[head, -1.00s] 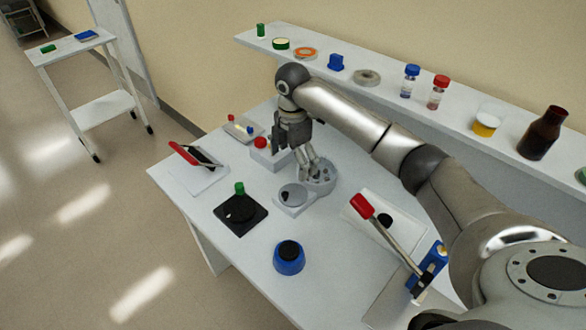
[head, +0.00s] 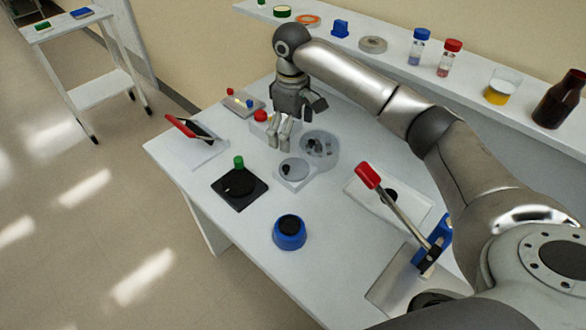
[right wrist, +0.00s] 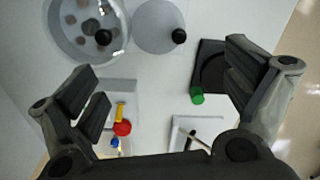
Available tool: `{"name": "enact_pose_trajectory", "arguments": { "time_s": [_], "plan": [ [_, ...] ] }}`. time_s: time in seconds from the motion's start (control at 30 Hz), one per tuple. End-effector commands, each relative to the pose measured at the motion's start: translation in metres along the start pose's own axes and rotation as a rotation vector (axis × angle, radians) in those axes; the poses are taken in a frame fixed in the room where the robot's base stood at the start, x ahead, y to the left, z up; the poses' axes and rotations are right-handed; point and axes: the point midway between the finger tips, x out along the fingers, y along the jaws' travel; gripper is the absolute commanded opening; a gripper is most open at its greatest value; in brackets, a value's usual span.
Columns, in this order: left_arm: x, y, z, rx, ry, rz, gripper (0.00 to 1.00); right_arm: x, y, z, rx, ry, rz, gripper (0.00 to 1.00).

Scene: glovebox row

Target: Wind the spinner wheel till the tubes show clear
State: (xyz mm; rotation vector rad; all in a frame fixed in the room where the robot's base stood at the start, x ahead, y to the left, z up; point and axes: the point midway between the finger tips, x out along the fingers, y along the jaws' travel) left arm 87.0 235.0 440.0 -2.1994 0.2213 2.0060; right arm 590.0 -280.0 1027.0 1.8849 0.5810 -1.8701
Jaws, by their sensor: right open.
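The spinner has a pale grey round wheel plate (head: 293,170) with a small black knob. Beside it is a clear-walled round drum (head: 319,147) with several grey-dark tubes or slots inside; how clear they are cannot be told. In the right wrist view the wheel plate (right wrist: 155,25) has its black knob (right wrist: 179,36) at its right edge, and the drum (right wrist: 88,45) is at top left with another dark knob-like spot. My right gripper (head: 278,135) is open and empty, pointing down just behind and left of the wheel plate. My left gripper is not in view.
A black square device with a green knob (head: 239,163), a blue round pot (head: 289,232), a red-handled lever (head: 367,175) and a red button box (head: 261,116) stand around the spinner. A shelf with vials (head: 418,46) runs behind. The front left tabletop is bare.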

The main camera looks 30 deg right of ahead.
Motion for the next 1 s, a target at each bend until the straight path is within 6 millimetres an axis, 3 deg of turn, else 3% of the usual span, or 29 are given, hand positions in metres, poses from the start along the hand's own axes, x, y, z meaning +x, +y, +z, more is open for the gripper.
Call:
{"name": "enact_pose_trajectory", "arguments": {
  "time_s": [0.03, 0.7, 1.0],
  "plan": [
    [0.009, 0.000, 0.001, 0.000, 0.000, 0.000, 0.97, 0.004, 0.000, 0.000, 0.101, 0.001, 0.003, 0.97],
    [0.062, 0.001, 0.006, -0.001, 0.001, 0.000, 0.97, 0.010, -0.003, 0.003, 1.497, -0.004, 0.002, 0.97],
    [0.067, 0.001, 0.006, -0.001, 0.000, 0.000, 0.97, 0.012, -0.004, 0.005, 1.722, -0.009, 0.004, 0.97]
  ]
}}
